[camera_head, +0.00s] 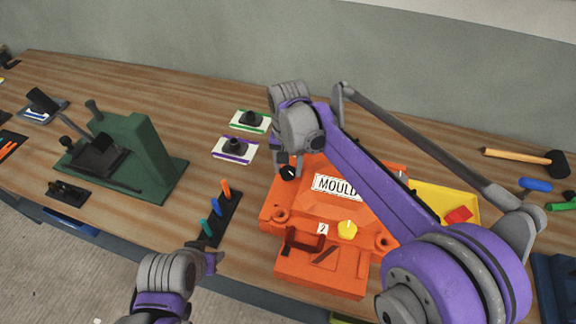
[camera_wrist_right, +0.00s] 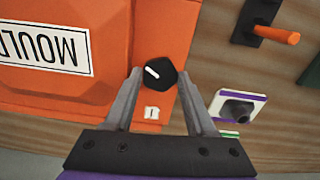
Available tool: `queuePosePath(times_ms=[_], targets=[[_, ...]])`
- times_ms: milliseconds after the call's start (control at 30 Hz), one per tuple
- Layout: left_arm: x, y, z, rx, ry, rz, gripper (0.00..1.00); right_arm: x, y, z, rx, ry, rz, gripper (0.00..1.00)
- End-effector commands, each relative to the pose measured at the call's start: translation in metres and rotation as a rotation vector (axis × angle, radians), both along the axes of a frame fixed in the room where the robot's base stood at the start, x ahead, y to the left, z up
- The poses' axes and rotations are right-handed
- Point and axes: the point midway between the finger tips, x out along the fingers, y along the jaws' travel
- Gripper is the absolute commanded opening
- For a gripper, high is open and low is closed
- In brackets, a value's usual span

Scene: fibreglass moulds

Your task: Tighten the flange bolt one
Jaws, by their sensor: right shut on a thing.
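The orange mould (camera_head: 290,215) with its "MOULD" label sits on the bench; it also shows in the wrist view (camera_wrist_right: 190,15). Flange bolt one is a black knob (camera_wrist_right: 158,74) with a white line, beside a tag reading "1" (camera_wrist_right: 151,113); in the head view the bolt (camera_head: 289,173) sits at the mould's back left corner. My right gripper (camera_wrist_right: 158,72) is shut on this bolt, one finger on each side. My left gripper (camera_head: 215,258) hangs near the bench's front edge, apart from the mould; its finger opening is unclear.
A yellow knob (camera_head: 347,230) stands by tag "2". A black rack with coloured handles (camera_head: 229,220) lies left of the mould. White pads with black knobs (camera_head: 234,149) lie behind it. A green fixture (camera_head: 150,160), yellow tray (camera_head: 430,192) and mallet (camera_head: 520,156) are farther off.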

Motion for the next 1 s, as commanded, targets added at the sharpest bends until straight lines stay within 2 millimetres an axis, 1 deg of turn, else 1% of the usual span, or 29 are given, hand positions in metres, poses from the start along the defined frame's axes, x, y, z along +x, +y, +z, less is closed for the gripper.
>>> queuePosePath(times_ms=[1000], targets=[[0.0001,0.0,0.0003,0.0,0.0,0.0,0.5,0.0006,-0.0001,0.0008,0.0,-0.002,-0.965,0.0]])
